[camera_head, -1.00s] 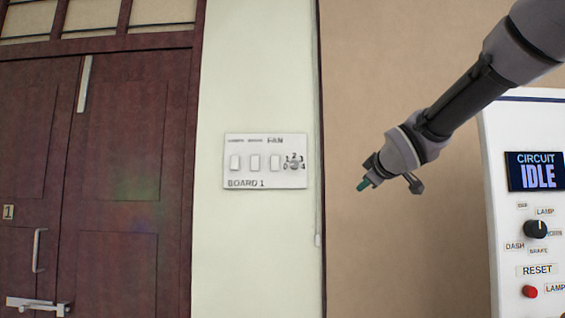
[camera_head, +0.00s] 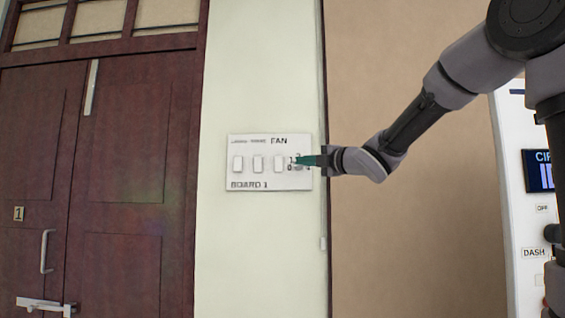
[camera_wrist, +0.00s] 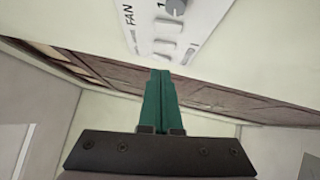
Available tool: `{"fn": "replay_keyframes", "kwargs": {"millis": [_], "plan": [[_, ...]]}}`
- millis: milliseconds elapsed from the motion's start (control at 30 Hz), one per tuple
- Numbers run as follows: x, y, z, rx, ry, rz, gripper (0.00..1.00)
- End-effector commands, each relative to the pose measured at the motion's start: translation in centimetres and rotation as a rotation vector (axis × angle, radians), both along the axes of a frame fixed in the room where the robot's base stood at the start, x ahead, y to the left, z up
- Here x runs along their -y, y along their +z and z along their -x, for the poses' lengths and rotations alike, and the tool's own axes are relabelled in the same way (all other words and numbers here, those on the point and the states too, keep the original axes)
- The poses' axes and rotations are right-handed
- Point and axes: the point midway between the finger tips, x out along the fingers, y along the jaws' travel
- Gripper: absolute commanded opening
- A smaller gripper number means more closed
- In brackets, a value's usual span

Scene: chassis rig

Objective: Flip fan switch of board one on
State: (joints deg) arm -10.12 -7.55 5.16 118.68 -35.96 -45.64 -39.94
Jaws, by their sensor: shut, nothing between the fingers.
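Board 1 (camera_head: 260,179) is a white panel on the pale wall with three white rocker switches and a numbered dial at its right end. The fan switch (camera_head: 279,164) is the rightmost of the three, under the FAN label. My gripper (camera_head: 297,161) is shut and empty, with green fingers reaching in from the right. In the head view the fingertips overlap the dial area, just right of the fan switch, and partly hide the dial. In the wrist view the board (camera_wrist: 208,15) is beyond the shut fingertips (camera_wrist: 160,73). I cannot tell whether they touch it.
A dark red double door (camera_head: 110,190) with handles stands left of the board. A dark vertical edge (camera_head: 325,220) and a tan wall (camera_head: 420,230) lie to the right. A white circuit panel (camera_head: 510,130) stands at the far right, partly covered by my arm.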

Motion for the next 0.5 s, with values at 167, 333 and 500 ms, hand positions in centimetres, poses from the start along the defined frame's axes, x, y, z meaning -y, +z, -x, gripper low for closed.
{"fn": "replay_keyframes", "kwargs": {"millis": [167, 333, 500], "plan": [[-1.1, 0.2, -1.2, -0.002, 0.0, -0.002, 0.0], [-3.5, 0.4, -3.7, -0.003, 0.002, -0.002, 0.0], [-6.0, 0.8, -6.4, -0.004, 0.001, -0.003, 0.0]]}}
